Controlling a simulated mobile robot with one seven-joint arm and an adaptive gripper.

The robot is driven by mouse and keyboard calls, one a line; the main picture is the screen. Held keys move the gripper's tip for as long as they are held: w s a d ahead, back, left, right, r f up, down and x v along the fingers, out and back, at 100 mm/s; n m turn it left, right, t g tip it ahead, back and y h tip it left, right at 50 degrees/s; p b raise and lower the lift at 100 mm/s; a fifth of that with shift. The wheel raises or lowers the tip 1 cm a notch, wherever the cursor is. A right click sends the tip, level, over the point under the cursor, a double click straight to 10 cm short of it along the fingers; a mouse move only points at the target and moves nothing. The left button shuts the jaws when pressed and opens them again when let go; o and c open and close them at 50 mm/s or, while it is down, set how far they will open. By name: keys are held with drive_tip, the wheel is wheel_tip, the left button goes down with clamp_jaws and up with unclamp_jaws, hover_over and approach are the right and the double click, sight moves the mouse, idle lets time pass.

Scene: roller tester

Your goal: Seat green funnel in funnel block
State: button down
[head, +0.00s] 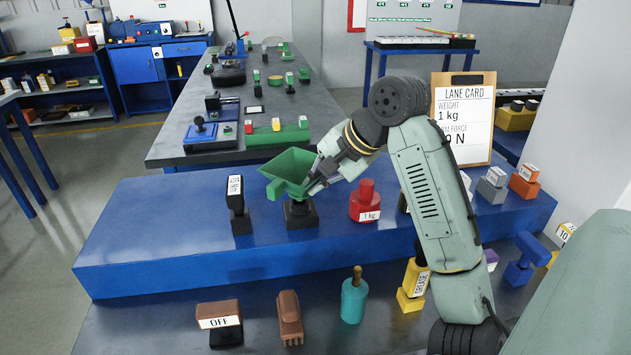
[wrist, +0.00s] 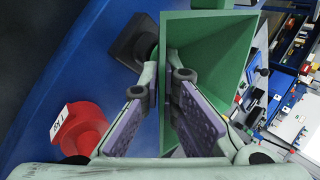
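The green funnel (head: 288,168) is at the middle of the blue bench, its wide mouth up and its lower end just over the black funnel block (head: 301,216). My gripper (head: 310,187) reaches in from the right and is shut on the funnel's near side. In the wrist view the two purple-padded fingers (wrist: 170,78) close in on a narrow green part of the funnel (wrist: 208,55). The dark block (wrist: 133,42) shows behind the fingers at upper left. The spout is hidden, so I cannot tell whether it is inside the block or just above it.
A red 1 kg weight (head: 366,203) stands just right of the block; it also shows in the wrist view (wrist: 82,130). A black labelled post (head: 238,205) stands to the left. The lane card (head: 463,118) stands behind my arm. The bench's left end is clear.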

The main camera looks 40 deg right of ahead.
drive_tip(key=shift+f+b, duration=0.45)
drive_tip(key=shift+f, duration=0.55)
drive_tip(key=c, duration=2.3)
unclamp_jaws()
drive_tip(key=o, duration=0.6)
drive_tip(key=v, duration=1.2)
drive_tip(key=shift+s+f, duration=0.1)
drive_tip(key=shift+s, duration=0.05)
